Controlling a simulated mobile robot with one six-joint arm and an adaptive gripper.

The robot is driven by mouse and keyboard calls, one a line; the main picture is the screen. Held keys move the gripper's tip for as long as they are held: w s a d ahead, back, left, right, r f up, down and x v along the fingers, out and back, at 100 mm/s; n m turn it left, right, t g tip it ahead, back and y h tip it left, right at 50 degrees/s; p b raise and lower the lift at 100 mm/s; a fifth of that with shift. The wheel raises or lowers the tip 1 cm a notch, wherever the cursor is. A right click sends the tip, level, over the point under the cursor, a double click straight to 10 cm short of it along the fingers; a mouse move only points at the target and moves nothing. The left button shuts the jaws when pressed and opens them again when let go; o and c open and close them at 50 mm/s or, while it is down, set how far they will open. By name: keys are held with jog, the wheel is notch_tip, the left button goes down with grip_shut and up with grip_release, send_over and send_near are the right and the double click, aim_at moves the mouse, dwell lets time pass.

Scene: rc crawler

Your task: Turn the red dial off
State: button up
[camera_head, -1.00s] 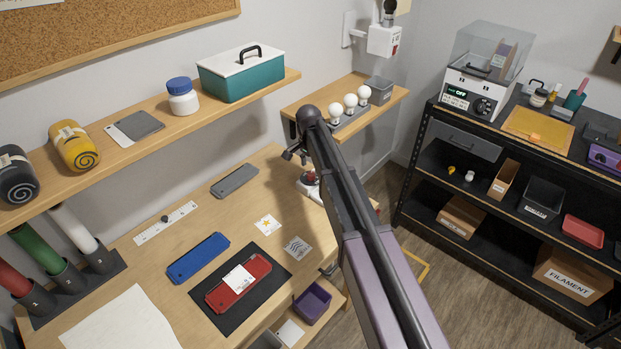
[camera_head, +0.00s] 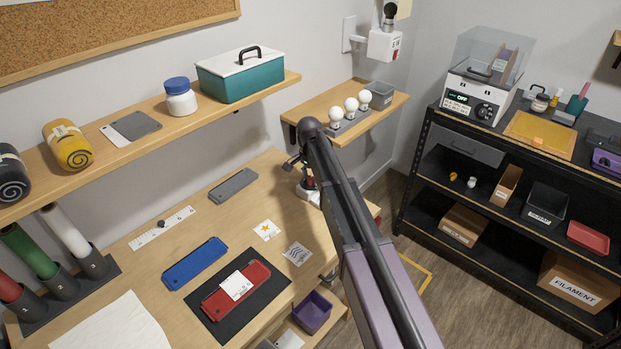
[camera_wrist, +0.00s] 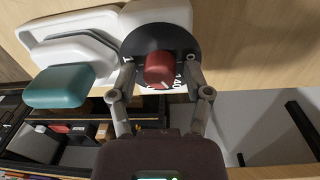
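The red dial (camera_wrist: 158,70) shows in the wrist view, set on a round black scale with white numbers, only partly readable. The scale is on a white device (camera_wrist: 157,13) with a teal part (camera_wrist: 60,86). My gripper (camera_wrist: 160,72) is open, with one finger on each side of the dial; gaps show between the fingers and the dial. In the head view the white device (camera_head: 309,194) stands near the desk's far right corner, partly hidden by my arm. My gripper (camera_head: 296,163) is beside it, also mostly hidden.
The desk (camera_head: 185,225) holds a red case (camera_head: 222,303), a blue case (camera_head: 195,263) and a grey case (camera_head: 233,184). A small shelf with bulbs (camera_head: 351,104) is behind my arm. A black rack (camera_head: 420,165) stands at the right.

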grip_shut()
jog(key=shift+n, duration=0.4)
jog(key=n, duration=0.5)
jog(key=shift+s, duration=0.1)
jog(key=n, duration=0.6)
dwell(0.3)
jog(key=shift+o, duration=2.3)
grip_release()
